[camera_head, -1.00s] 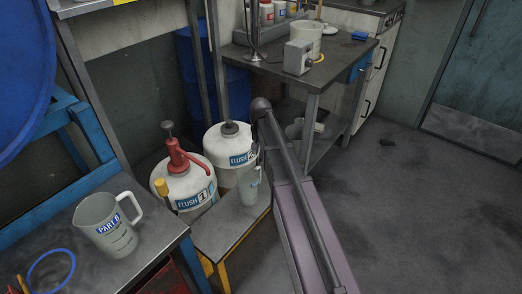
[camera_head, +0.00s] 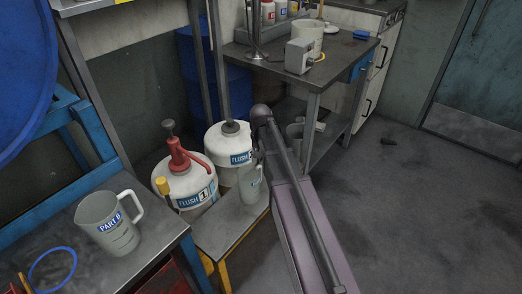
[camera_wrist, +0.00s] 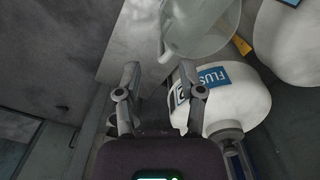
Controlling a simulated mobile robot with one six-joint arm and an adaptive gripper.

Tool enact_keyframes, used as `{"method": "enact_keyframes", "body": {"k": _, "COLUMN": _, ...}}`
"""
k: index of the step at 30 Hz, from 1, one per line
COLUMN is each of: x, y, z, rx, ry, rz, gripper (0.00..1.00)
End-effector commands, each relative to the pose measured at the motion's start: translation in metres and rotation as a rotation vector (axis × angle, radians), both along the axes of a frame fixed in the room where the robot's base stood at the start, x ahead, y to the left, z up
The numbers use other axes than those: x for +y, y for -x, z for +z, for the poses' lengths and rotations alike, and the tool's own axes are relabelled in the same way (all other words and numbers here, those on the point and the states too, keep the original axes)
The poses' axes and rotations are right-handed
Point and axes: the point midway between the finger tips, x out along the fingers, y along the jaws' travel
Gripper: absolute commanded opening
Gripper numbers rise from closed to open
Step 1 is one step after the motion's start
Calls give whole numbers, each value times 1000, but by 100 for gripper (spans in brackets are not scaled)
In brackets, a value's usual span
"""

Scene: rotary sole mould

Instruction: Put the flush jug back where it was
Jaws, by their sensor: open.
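The flush jug (camera_head: 250,187), a pale grey see-through jug, stands upright on the small metal-topped stand (camera_head: 228,225) with yellow legs, beside the flush containers. In the wrist view the jug (camera_wrist: 203,28) is at the top, just beyond the fingertips and not between them. My gripper (camera_wrist: 165,82) is open and empty, fingers spread towards the jug. In the head view my arm and the jug's surroundings hide most of the gripper. The Flush 1 container (camera_head: 190,185) has a red pump. The second flush container (camera_head: 228,143) stands behind it.
A Part B jug (camera_head: 107,225) and a blue ring (camera_head: 52,270) are on the left bench. The back workbench (camera_head: 335,62) carries a grey box and a white tub (camera_head: 308,37).

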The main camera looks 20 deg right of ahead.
Motion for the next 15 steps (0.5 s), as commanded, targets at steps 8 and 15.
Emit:
{"method": "enact_keyframes", "body": {"k": 8, "x": 30, "y": 112, "z": 0, "rx": -19, "ry": 7, "rz": 201, "gripper": 51}}
{"method": "enact_keyframes", "body": {"k": 15, "x": 42, "y": 163, "z": 0, "rx": -29, "ry": 11, "rz": 317, "gripper": 51}}
